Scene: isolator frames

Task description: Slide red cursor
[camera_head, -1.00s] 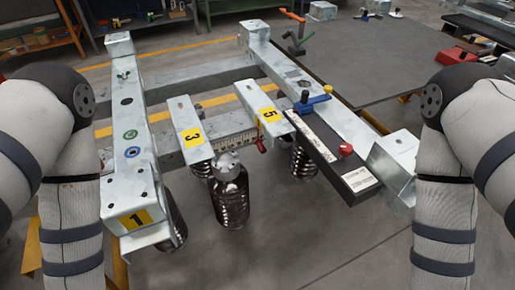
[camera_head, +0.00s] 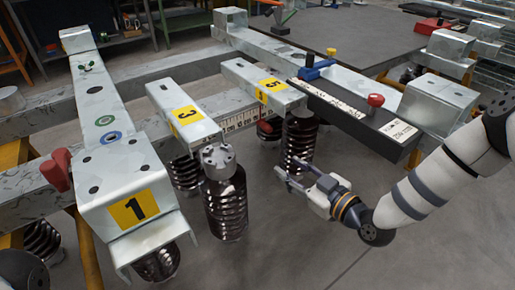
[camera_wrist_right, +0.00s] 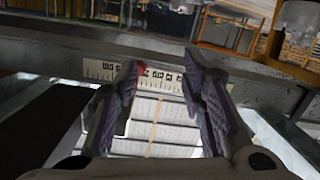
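The red cursor (camera_head: 268,128) sits at the right end of the ruler scale (camera_head: 238,119), beneath the plate marked 5, partly hidden by that plate. In the right wrist view, a bit of red (camera_wrist_right: 141,69), likely the cursor, shows beside the left fingertip, in front of the white scale (camera_wrist_right: 165,79). My right gripper (camera_head: 287,173) is below and to the right of the cursor in the head view, in front of a dark ribbed insulator. In the wrist view its two fingers (camera_wrist_right: 163,85) are apart with nothing between them. My left gripper is out of view.
A red part (camera_head: 57,168) is at left. Floor (camera_head: 300,250) in front is clear.

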